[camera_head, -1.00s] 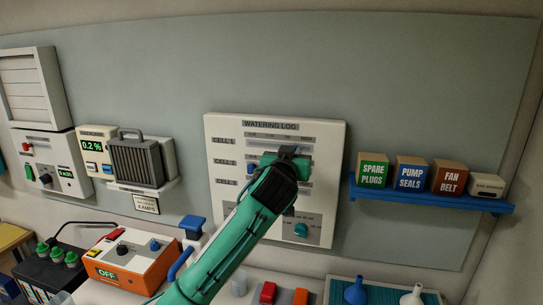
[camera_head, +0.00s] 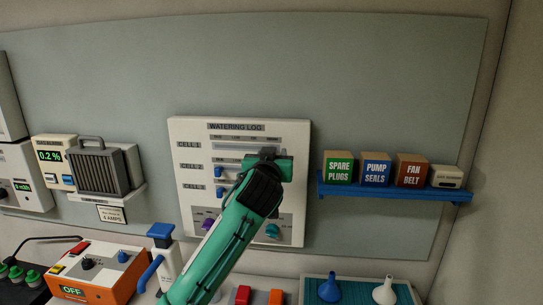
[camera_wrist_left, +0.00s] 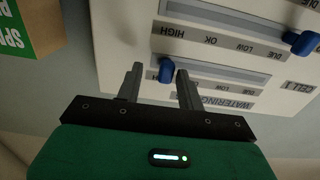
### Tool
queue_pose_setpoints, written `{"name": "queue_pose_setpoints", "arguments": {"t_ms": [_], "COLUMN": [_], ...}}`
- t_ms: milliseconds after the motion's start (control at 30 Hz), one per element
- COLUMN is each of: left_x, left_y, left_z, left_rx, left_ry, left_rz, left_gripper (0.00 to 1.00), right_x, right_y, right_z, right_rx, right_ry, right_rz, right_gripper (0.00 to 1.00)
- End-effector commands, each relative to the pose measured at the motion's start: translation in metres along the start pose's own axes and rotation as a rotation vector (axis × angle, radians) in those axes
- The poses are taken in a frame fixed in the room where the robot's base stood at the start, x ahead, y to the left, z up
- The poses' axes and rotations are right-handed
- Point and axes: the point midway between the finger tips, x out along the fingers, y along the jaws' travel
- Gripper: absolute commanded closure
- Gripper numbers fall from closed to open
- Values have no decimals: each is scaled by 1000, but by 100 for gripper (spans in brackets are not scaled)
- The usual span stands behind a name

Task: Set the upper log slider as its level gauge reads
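The white watering log panel (camera_head: 180,140) hangs on the wall with rows marked CELL 1, CELL 2 and CELL 3. In the left wrist view, turned upside down, the blue upper slider knob (camera_wrist_left: 166,71) is near the HIGH end of the CELL 1 slot. My left gripper (camera_wrist_left: 157,75) has its fingers apart on either side of this knob, which is nearer the right finger in the picture; contact cannot be told. In the head view my left gripper (camera_head: 268,154) hides the knob. The CELL 2 slider knob (camera_head: 219,173) is at its slot's left. My right gripper is not in view.
The CELL 3 knob (camera_head: 219,190) is below. Purple (camera_head: 208,224) and teal (camera_head: 272,231) knobs are on the lower panel. A blue shelf (camera_head: 392,192) with several boxes is at right. An orange charger (camera_head: 125,284) and funnels (camera_head: 329,289) are below.

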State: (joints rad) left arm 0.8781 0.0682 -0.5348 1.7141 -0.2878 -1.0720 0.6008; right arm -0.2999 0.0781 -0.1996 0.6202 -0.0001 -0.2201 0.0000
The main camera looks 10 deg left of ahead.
Motion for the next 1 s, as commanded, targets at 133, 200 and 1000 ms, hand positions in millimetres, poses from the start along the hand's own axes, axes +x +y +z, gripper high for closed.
{"name": "queue_pose_setpoints", "arguments": {"t_ms": [133,200,1000], "left_x": [-1,-4,-134], "left_y": [-1,0,2], "left_z": [0,1,1], "left_rx": [0,0,-1], "left_ry": [0,1,0], "left_rz": [-1,0,2], "left_gripper": [62,62,62], "right_x": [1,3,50], "right_y": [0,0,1], "right_z": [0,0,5], "right_rx": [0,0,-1], "right_ry": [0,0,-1], "right_rz": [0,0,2], "right_gripper": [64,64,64]}}
